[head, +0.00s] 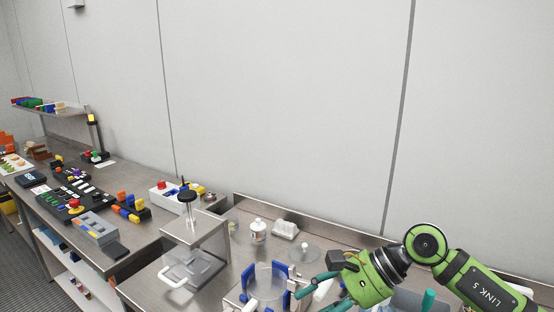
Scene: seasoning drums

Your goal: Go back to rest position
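My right arm, green, comes in from the right in the head view. Its gripper (309,301) has teal fingers spread apart, pointing left over the steel table's front right. A white object (322,290) shows between the fingers; I cannot tell whether it is touched. Just left of the fingers is a clear round dish or drum (268,282) in a holder with blue posts. My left gripper is out of view.
A steel stand with a black knob (187,196), a clear box with a white handle (190,270), a white bottle (258,231) and a white block (285,229) stand near. Left is a bench (140,232) crowded with controls and blocks. A wall closes the back.

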